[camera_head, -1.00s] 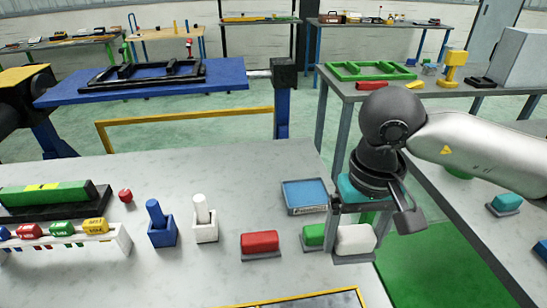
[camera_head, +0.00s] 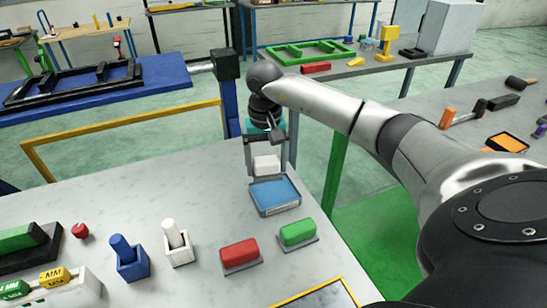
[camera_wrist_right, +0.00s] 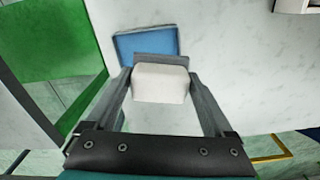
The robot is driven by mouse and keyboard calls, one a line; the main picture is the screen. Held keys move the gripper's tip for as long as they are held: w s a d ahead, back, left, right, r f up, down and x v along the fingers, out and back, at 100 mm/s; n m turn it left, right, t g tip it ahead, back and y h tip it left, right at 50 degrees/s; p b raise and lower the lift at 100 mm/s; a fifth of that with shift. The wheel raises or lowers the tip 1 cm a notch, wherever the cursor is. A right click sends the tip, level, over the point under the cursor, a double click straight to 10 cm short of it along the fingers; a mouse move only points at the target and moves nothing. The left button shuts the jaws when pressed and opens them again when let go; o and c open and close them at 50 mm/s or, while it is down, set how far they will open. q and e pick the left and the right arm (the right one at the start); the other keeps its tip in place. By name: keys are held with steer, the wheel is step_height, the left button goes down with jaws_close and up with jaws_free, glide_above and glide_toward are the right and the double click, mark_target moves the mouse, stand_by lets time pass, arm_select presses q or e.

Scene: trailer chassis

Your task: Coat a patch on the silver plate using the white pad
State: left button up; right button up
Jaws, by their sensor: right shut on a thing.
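The white pad (camera_head: 266,164) is held between the fingers of my right gripper (camera_head: 265,160), at the far edge of the blue tray (camera_head: 275,196). In the right wrist view the pad (camera_wrist_right: 160,84) sits between both fingers, with the blue tray (camera_wrist_right: 146,42) partly hidden behind it. I cannot tell whether the pad touches the tray. A grey panel with a yellow border (camera_head: 327,295) is cut off by the bottom edge; it may be the silver plate. My left gripper is not in view.
A red pad (camera_head: 239,253) and a green pad (camera_head: 298,231) lie on the table near the tray. Blue (camera_head: 128,258) and white (camera_head: 177,243) holders with upright pegs stand left of them. My right arm reaches over the table's right edge.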

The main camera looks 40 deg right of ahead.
mark_target(274, 193)
steer(key=shift+s+d+f+m, duration=0.1)
steer(key=shift+d+f+m, duration=0.1)
steer(key=shift+d, duration=0.35)
steer(key=shift+s+d+f+m, duration=0.1)
steer(key=shift+d+f, duration=0.1)
steer(key=shift+d, duration=0.35)
steer(key=shift+f, duration=0.15)
steer(key=shift+w+f+b, duration=0.1)
steer(key=shift+f+b, duration=1.9)
steer(key=shift+f, duration=0.85)
steer(key=shift+f+b, duration=0.55)
steer(key=shift+f, duration=0.1)
steer(key=shift+r, duration=0.1)
steer(key=shift+r+p, duration=2.45)
steer(key=shift+r, duration=1.1)
steer(key=shift+f, duration=0.1)
